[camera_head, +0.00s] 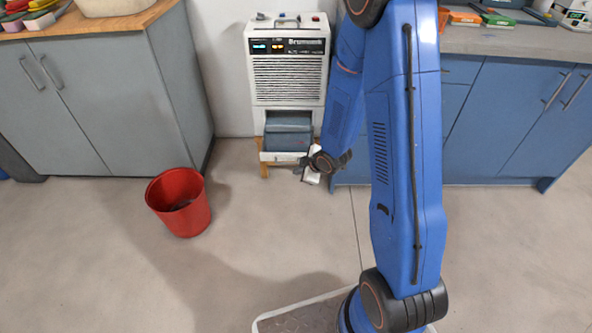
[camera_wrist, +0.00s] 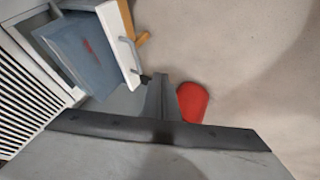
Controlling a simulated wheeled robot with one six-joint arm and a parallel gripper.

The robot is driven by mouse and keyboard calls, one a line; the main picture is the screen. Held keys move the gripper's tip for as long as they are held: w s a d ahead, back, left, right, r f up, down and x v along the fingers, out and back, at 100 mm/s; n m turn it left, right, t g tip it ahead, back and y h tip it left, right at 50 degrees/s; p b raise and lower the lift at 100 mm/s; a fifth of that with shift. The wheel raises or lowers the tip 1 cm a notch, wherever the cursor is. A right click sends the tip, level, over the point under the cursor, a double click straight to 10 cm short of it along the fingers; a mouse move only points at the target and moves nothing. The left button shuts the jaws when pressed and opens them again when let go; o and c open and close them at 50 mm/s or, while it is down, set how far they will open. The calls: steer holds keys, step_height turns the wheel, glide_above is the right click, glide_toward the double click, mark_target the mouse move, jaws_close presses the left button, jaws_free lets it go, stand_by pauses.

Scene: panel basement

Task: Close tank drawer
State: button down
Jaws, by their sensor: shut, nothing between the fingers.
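The tank drawer (camera_head: 287,140) is at the bottom of the white dehumidifier-like unit (camera_head: 288,80) in the head view. It is pulled out: in the wrist view the blue-grey tank (camera_wrist: 85,55) stands out from the slatted housing. The drawer's white front panel (camera_wrist: 117,38) carries a grey handle (camera_wrist: 130,56). My gripper (camera_head: 304,169) is low, at the right front corner of the drawer. In the wrist view its fingers (camera_wrist: 160,80) are together and empty, close to the panel's lower end. I cannot tell whether they touch it.
A red bucket (camera_head: 181,203) stands on the floor left of the drawer. Grey cabinets (camera_head: 110,90) flank the unit on the left and blue cabinets (camera_head: 520,118) on the right. A wooden stand (camera_head: 264,170) shows under the drawer. The floor in front is mostly clear.

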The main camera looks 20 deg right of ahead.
steer(key=w+a+f, duration=0.1)
steer(key=w+f, duration=0.5)
steer(key=w, duration=0.3)
steer(key=shift+w+f, duration=0.25)
steer(key=shift+f, duration=0.05)
stand_by(0.4)
